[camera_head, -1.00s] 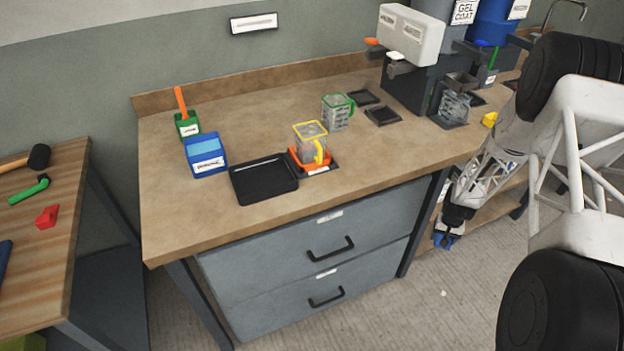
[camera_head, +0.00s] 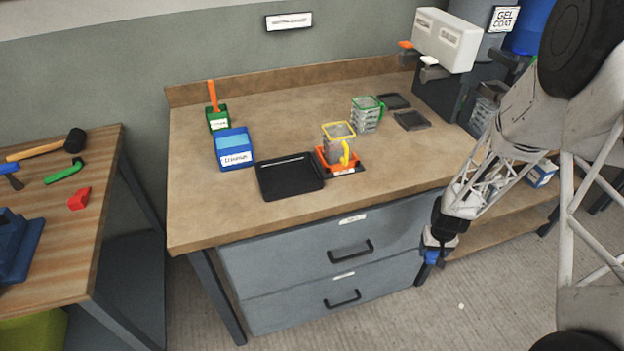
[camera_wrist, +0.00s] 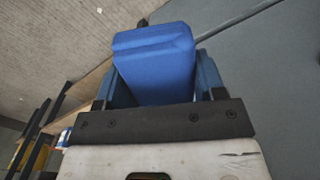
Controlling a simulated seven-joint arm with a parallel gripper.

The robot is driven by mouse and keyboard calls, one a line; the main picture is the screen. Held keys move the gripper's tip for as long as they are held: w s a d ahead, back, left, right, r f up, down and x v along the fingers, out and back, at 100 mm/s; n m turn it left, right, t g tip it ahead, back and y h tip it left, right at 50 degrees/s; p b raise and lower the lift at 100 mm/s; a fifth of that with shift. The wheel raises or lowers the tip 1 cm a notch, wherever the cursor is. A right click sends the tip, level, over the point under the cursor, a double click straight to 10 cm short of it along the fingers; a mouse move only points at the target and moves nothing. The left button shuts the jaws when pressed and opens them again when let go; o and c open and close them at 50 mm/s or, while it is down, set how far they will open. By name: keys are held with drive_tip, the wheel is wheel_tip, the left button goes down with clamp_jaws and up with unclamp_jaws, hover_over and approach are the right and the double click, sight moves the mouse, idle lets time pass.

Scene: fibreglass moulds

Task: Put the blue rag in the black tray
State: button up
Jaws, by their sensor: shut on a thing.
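My gripper (camera_head: 433,258) is shut on the blue rag (camera_wrist: 155,62), which shows as a folded blue block between the fingers in the wrist view. In the head view the rag (camera_head: 431,257) is a small blue patch at the gripper's end. The gripper hangs in front of the drawer unit's right end, below the bench top. The black tray (camera_head: 290,192) lies flat on the bench near its front edge, up and to the left of my gripper, and looks empty.
An orange-based cup with a yellow rim (camera_head: 338,145) stands right beside the tray. A blue box (camera_head: 234,150) stands to its left, with a green holder (camera_head: 218,118) behind. A green-handled cup (camera_head: 366,115) is farther back. The bench's front edge (camera_head: 330,212) lies between gripper and tray.

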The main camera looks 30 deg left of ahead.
drive_tip(key=s+a+r+n, duration=0.4)
drive_tip(key=s+a+r, duration=0.5)
drive_tip(key=s+a, duration=0.25)
drive_tip(key=s+a+r+n, duration=0.3)
drive_tip(key=s+a+r, duration=0.6)
drive_tip(key=s+a, duration=0.3)
drive_tip(key=a+r+n, duration=0.2)
drive_tip(key=a+r, duration=0.7)
drive_tip(key=r, duration=0.2)
drive_tip(key=shift+w+a+r+n, duration=0.25)
drive_tip(key=shift+a+r+n, duration=0.05)
drive_tip(key=shift+w, duration=0.1)
hover_over(289, 180)
drive_tip(key=shift+f, duration=0.8)
drive_tip(key=shift+f, duration=0.1)
drive_tip(key=shift+f, duration=1.65)
drive_tip(key=shift+f, duration=0.15)
